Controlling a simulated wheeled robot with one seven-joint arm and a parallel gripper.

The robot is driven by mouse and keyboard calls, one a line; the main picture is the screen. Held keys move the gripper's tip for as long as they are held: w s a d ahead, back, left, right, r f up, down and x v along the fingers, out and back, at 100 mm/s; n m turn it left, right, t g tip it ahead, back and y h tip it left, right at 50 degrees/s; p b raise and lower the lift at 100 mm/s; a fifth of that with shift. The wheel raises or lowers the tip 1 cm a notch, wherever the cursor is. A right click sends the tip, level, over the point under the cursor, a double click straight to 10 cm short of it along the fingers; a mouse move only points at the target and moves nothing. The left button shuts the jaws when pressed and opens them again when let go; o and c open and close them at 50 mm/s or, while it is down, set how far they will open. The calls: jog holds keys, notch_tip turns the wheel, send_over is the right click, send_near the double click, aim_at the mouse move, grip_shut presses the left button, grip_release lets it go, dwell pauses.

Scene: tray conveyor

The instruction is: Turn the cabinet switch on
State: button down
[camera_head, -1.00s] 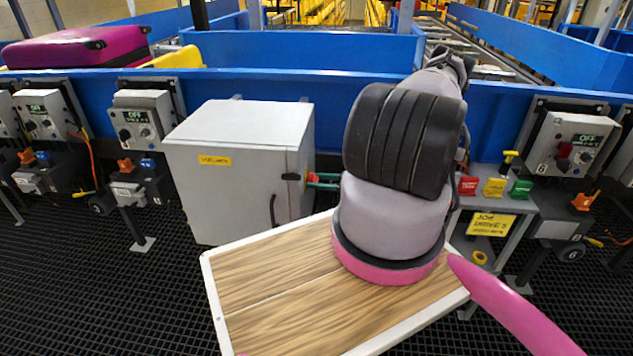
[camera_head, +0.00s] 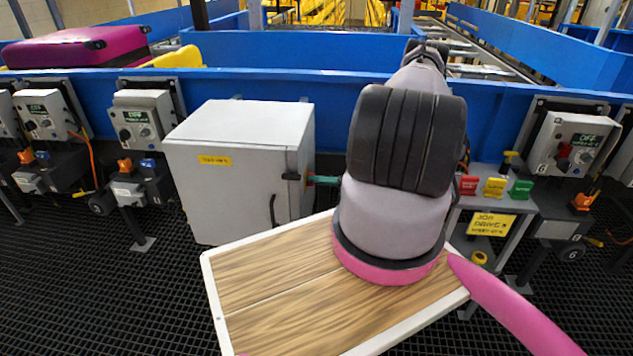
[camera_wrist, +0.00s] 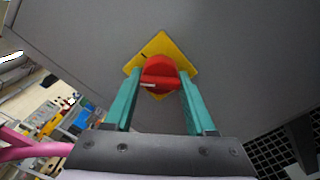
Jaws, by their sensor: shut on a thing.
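The cabinet (camera_head: 235,165) is a light grey box left of my arm in the head view. Its side panel (camera_wrist: 225,40) fills much of the wrist view. The switch is a red rotary knob (camera_wrist: 160,76) on a yellow diamond plate (camera_wrist: 155,46). My gripper (camera_wrist: 160,82) has green fingers, one on each side of the red knob, and is shut on it. A pale mark shows on the knob's left part. In the head view my gripper (camera_head: 322,181) reaches the cabinet's right side; my arm hides most of it, and the knob is hard to make out.
A wooden-topped board with a white rim (camera_head: 270,285) lies in front of the cabinet. A stand with red, yellow and green blocks (camera_head: 494,187) is right of my arm. Grey control boxes (camera_head: 142,120) line the blue conveyor wall (camera_head: 300,85). A pink suitcase (camera_head: 80,47) lies behind at left.

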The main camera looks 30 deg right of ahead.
jog(key=m, duration=0.4)
jog(key=shift+m, duration=0.3)
jog(key=shift+r+m, duration=0.1)
jog(key=shift+m, duration=1.7)
jog(key=shift+c, duration=1.1)
grip_release()
jog(key=shift+d, duration=0.1)
jog(key=v, duration=1)
jog(key=shift+s+d, duration=0.3)
